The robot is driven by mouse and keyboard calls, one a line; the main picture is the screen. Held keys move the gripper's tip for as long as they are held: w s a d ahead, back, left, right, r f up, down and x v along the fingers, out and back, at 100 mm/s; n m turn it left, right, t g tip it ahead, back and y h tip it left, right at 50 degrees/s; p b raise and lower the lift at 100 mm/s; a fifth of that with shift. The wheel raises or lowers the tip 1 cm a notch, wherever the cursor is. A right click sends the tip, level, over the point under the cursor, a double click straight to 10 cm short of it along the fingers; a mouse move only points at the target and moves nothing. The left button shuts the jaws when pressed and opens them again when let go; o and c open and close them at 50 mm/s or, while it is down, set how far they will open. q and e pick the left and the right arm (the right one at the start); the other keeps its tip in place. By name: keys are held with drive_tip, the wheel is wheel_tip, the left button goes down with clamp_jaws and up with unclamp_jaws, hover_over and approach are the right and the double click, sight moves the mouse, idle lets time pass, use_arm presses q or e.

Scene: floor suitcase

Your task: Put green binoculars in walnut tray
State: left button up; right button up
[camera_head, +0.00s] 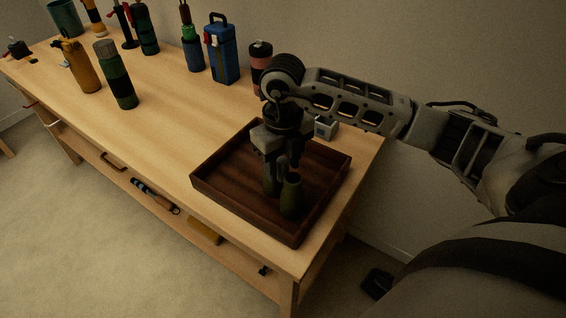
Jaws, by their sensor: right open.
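The walnut tray (220,191) is a dark brown shallow tray at the near right end of the wooden table. The green binoculars (291,199) stand upright inside it, toward its right part. My right gripper (281,172) is directly above the binoculars, pointing down with its fingers around or beside their upper part. It is open; whether a finger touches them cannot be told. The gripper hides the top of the binoculars and part of the tray floor. My left gripper is not in view.
On the wooden table (170,120), a blue box-shaped item (221,52), a red-and-black canister (260,62) and several bottles stand at the back and left. A small grey item (326,129) sits behind the tray. The table left of the tray is clear.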

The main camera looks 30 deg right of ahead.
wheel_tip(320, 180, up, 12)
drive_tip(key=shift+f, duration=0.15)
idle(0.6)
drive_tip(key=shift+f, duration=0.1)
